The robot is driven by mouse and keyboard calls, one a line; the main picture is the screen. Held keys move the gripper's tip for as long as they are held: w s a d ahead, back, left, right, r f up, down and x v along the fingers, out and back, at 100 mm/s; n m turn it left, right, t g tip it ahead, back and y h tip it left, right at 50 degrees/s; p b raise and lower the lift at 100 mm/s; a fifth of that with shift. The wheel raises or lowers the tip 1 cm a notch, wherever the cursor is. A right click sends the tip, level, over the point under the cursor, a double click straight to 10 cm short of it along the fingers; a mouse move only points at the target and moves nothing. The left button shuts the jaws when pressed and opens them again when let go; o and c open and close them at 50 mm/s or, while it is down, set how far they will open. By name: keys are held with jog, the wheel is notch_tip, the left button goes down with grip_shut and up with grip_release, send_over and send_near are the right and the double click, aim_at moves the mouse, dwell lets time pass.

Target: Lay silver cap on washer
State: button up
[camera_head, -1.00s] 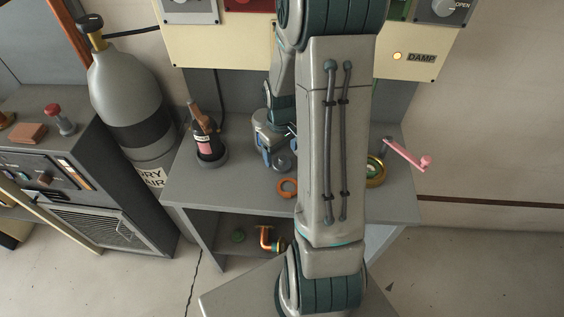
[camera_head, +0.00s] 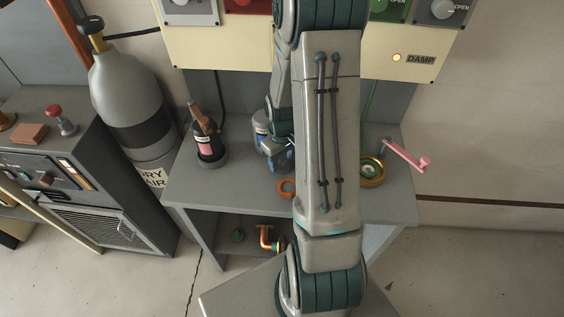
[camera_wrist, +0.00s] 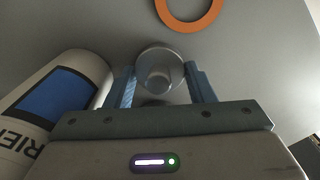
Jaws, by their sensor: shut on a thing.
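My gripper (camera_wrist: 166,88) is shut on the silver cap (camera_wrist: 159,72), which sits between its two blue fingers in the wrist view. In the head view my gripper (camera_head: 280,158) is over the bench, partly hidden by my arm, and the cap cannot be made out clearly there. The washer is an orange flat ring (camera_head: 286,188) lying on the bench near its front edge, partly hidden by my arm. The washer also shows at the top of the wrist view (camera_wrist: 189,27), ahead of the cap and apart from it.
A white canister with a blue label (camera_wrist: 55,92) is close left of my gripper. A bottle in a dark holder (camera_head: 209,150) stands left on the bench (camera_head: 235,193). A brass ring (camera_head: 372,182) and pink crank (camera_head: 409,156) are at right. A copper elbow (camera_head: 265,238) is below.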

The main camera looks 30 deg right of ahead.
aim_at(282, 158)
jog(key=shift+r, duration=0.1)
jog(key=shift+r, duration=0.9)
notch_tip(282, 158, up, 2)
jog(key=shift+r+b, duration=0.15)
jog(key=shift+b, duration=0.25)
jog(key=s+d+r, duration=0.1)
jog(key=s+r, duration=0.2)
jog(key=s, duration=0.2)
jog(key=s+d+r+b, duration=0.1)
jog(key=s+r, duration=0.2)
jog(key=s, duration=0.3)
jog(key=shift+s+d+r, duration=0.2)
jog(key=shift+d+r, duration=0.2)
